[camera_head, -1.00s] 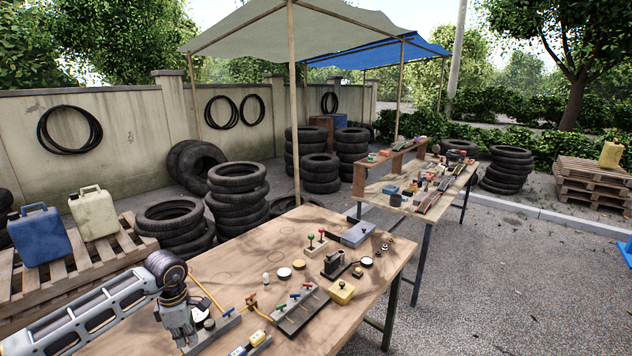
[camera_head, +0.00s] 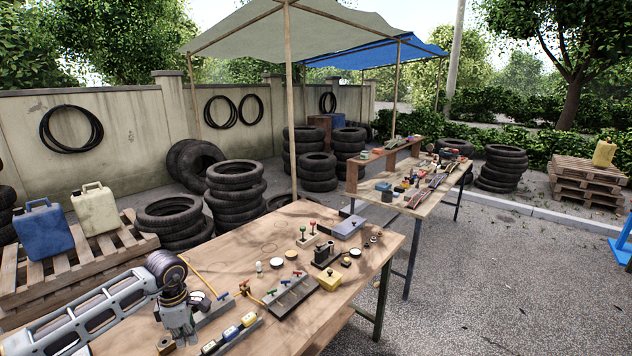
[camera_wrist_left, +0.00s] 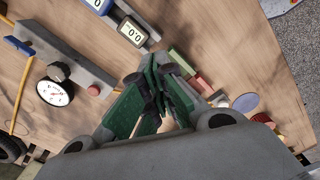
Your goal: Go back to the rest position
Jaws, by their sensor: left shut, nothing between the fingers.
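My left gripper (camera_head: 186,333) hangs over the front left part of the wooden workbench (camera_head: 225,265). In the left wrist view its green-padded fingers (camera_wrist_left: 165,95) are together with nothing between them. The tabletop shows below the fingers, with a round gauge (camera_wrist_left: 55,92) and digital meters (camera_wrist_left: 133,32) to the left of and above them. My right gripper does not show in either view.
On the bench stand a rail of colored valves (camera_head: 287,290), a yellow box (camera_head: 329,281), a dark block fixture (camera_head: 325,254) and a grey box (camera_head: 349,226). A second table (camera_head: 428,200), tire stacks (camera_head: 235,195) and a pallet with jugs (camera_head: 100,265) surround it. Open asphalt lies right.

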